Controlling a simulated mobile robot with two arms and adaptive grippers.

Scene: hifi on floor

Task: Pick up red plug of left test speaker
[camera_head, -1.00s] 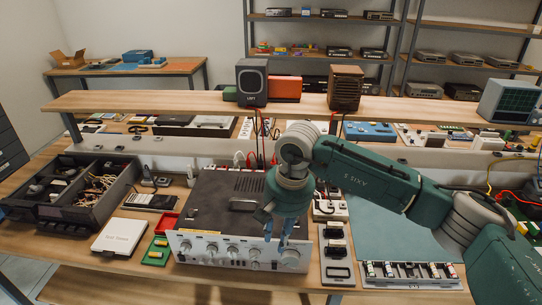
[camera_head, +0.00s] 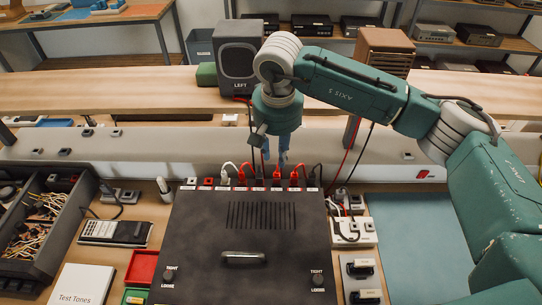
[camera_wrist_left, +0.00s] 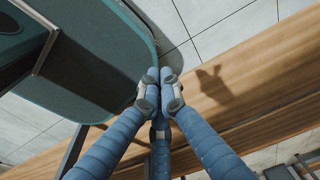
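The dark speaker labelled LEFT (camera_head: 240,62) stands on the raised wooden shelf. Red and black leads hang from it behind the black-topped amplifier (camera_head: 203,235). A row of plugs stands along the amplifier's rear edge: a white plug (camera_head: 228,172), a red plug (camera_head: 241,175), more red plugs (camera_head: 277,174) (camera_head: 294,178) and black ones (camera_head: 312,177). I cannot tell which red one belongs to the LEFT speaker. My right gripper (camera_head: 275,158) points down just above this row, blue fingers apart and empty. My left gripper (camera_wrist_left: 160,74) has its fingertips together with nothing visible between them.
The raised shelf (camera_head: 120,92) and a pale rail (camera_head: 120,150) run behind the plugs. A brown speaker (camera_head: 384,52) stands to the right. A parts box (camera_head: 52,225) is at left, a teal mat (camera_head: 415,245) at right. A wooden edge (camera_wrist_left: 250,85) lies beside my left gripper.

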